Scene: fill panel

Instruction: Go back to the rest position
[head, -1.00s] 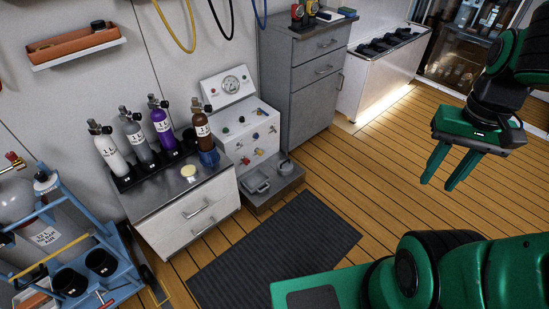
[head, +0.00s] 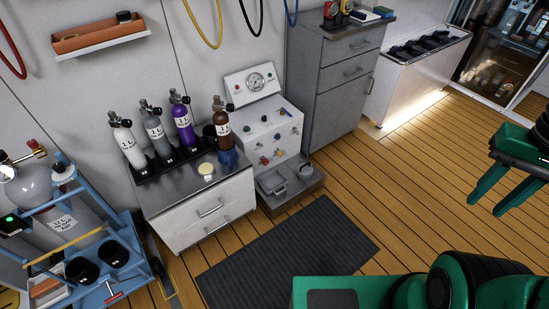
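My gripper (head: 484,204) is at the right edge in the head view, above the wooden floor. Its two green fingers point down and stand apart, with nothing seen between them. It is far from the bottles and the panel. Part of my arm shows at the bottom right. The fill panel (head: 266,118), white with a round gauge and several coloured knobs, stands against the wall in the middle.
Several small bottles stand on the steel-topped cabinet (head: 190,217); the brown bottle (head: 221,124) is in a blue base beside a pale round disc (head: 206,169). A blue trolley (head: 141,263) holds large cylinders at left. The dark mat (head: 285,252) and the floor around it are clear.

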